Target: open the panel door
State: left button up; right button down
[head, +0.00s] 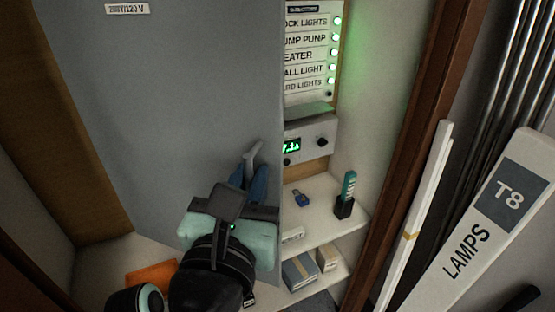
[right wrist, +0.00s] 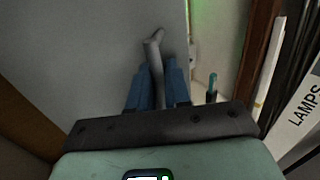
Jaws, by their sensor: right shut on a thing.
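The grey panel door (head: 205,90) fills the middle of the head view, with a white label (head: 128,9) near its top. Its grey lever handle (head: 254,155) is near the right edge and also shows in the right wrist view (right wrist: 154,50). My right gripper (head: 254,182) is at the handle, its blue fingers (right wrist: 157,88) shut on either side of it. I cannot tell whether there is a gap behind the door's edge. My left gripper is not in view.
Right of the door are a labelled board (head: 307,55) with green lights, a small meter box (head: 310,140) and a shelf (head: 325,205) holding a teal-handled tool (head: 348,185). A brown post (head: 405,140) and a LAMPS box (head: 500,215) stand farther right. An orange item (head: 150,274) lies lower left.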

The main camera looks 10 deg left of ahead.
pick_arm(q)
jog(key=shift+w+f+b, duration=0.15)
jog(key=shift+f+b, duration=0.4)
pick_arm(e)
jog(key=s+a, duration=0.7)
jog(key=s, duration=0.5)
jog(key=shift+s, duration=0.1)
jog(key=c, duration=1.2)
grip_release()
jog(key=shift+c, duration=0.2)
jog(key=shift+a, duration=0.1)
